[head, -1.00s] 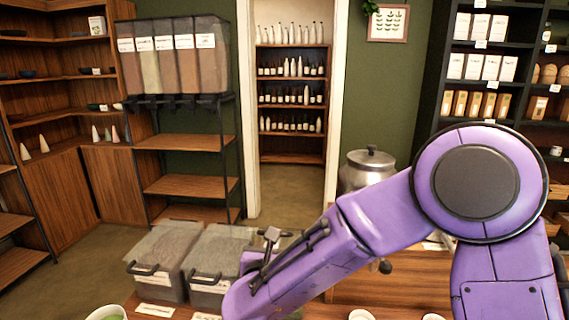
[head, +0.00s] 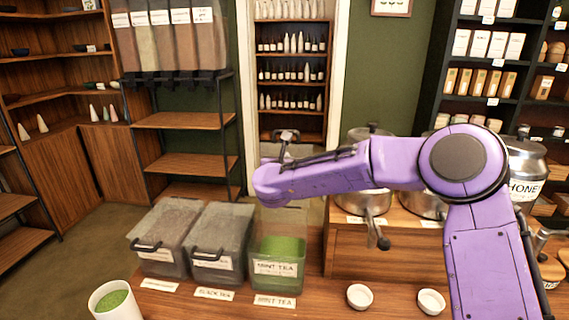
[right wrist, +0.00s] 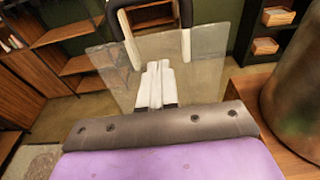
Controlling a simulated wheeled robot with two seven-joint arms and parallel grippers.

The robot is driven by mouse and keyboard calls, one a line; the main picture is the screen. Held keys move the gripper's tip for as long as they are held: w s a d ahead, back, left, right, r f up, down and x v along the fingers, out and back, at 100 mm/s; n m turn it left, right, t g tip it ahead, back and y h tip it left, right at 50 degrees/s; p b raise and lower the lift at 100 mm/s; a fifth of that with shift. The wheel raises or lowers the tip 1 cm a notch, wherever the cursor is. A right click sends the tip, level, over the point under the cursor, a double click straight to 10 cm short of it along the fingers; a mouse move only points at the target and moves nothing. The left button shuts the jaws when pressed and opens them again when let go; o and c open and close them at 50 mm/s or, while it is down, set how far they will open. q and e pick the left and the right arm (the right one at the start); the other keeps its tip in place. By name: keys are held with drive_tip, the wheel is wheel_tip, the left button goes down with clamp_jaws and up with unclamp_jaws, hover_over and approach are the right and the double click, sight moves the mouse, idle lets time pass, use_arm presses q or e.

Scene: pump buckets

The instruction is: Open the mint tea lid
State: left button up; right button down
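The mint tea bin (head: 277,265) holds green tea and has a "MINT TEA" label on its front. Its top is open. Its see-through lid (head: 284,222) stands raised at the back of the bin, partly hidden by my right arm. In the right wrist view the lid (right wrist: 207,75) stands upright with its dark handle at the top edge. My right gripper (right wrist: 155,84) has its pale fingers close together and looks shut, close to the lid panel, with nothing seen between them. Whether it touches the lid I cannot tell. In the head view my right wrist hides the fingers. My left gripper is not in view.
Two closed grey bins (head: 220,245) stand left of the mint tea bin, one labelled black tea. A cup of green tea (head: 113,298) is at the front left. Two small white bowls (head: 360,296) are at the right. Metal pots (head: 372,203) stand on a wooden riser behind.

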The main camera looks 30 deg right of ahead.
drive_tip(key=f+b+v, duration=0.1)
drive_tip(key=b+v, duration=0.3)
drive_tip(key=v, duration=0.5)
drive_tip(key=shift+s+a, duration=0.25)
drive_tip(key=shift+s, duration=0.1)
drive_tip(key=shift+f, duration=0.1)
